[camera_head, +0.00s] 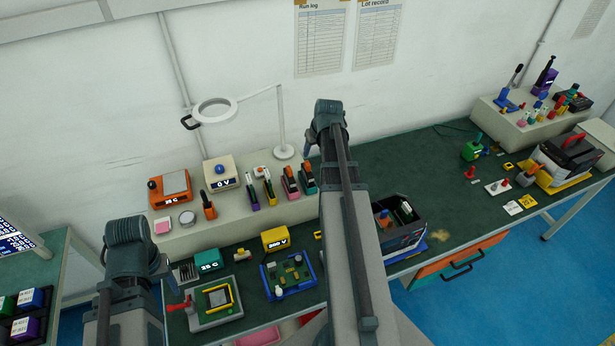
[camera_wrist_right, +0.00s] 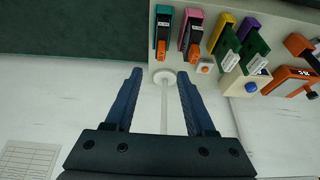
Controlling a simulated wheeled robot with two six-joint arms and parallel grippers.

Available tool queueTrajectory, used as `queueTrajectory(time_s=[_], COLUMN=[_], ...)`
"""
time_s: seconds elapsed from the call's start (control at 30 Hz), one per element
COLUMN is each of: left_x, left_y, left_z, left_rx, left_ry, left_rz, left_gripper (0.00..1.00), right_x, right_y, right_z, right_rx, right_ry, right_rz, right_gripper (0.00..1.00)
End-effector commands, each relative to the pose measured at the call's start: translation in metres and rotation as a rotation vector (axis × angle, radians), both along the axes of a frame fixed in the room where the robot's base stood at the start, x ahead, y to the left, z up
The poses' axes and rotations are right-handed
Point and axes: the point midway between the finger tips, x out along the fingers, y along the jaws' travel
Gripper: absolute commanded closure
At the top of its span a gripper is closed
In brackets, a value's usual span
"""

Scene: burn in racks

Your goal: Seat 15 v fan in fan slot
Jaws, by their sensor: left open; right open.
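I cannot pick out a fan marked 15 V, or a fan slot, for certain. A green circuit board (camera_head: 291,272) lies in a blue tray on the bench. A grey fixture (camera_head: 237,317) with a yellow frame and red handle stands left of it. My left gripper (camera_head: 171,284) is mostly hidden by its arm, above the bench left of that fixture. My right gripper (camera_head: 308,146) is raised in front of the wall, above the back shelf. In the right wrist view it is open (camera_wrist_right: 159,78), with nothing between its fingers.
Coloured holders (camera_head: 290,181) with orange parts or green cards stand on the back shelf, beside a magnifier lamp (camera_head: 213,110) and a 0 V box (camera_head: 222,182). A dark open crate (camera_head: 385,234) stands right of my right arm. Bare bench (camera_head: 440,185) lies beyond it.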

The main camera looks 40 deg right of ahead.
Motion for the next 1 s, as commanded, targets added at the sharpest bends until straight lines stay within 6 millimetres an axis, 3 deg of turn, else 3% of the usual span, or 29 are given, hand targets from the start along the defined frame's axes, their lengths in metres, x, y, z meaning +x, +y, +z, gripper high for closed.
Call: queueTrajectory(time_s=[0.5,0.87,1.0], left_x=[0.001,0.001,0.001], left_y=[0.0,0.0,0.0], left_z=[-0.07,-0.077,-0.089], left_rx=[-0.001,-0.001,0.0], left_ry=[-0.003,-0.003,-0.003], left_rz=[0.005,0.004,0.002], left_gripper=[0.41,0.41,0.41], right_x=[0.027,0.032,0.039], right_y=[-0.008,-0.009,-0.011], right_z=[-0.07,-0.077,-0.089], right_rx=[0.0,0.0,0.0], right_ry=[0.001,0.001,0.001], right_rz=[0.001,0.0,0.001], right_gripper=[0.45,0.45,0.45])
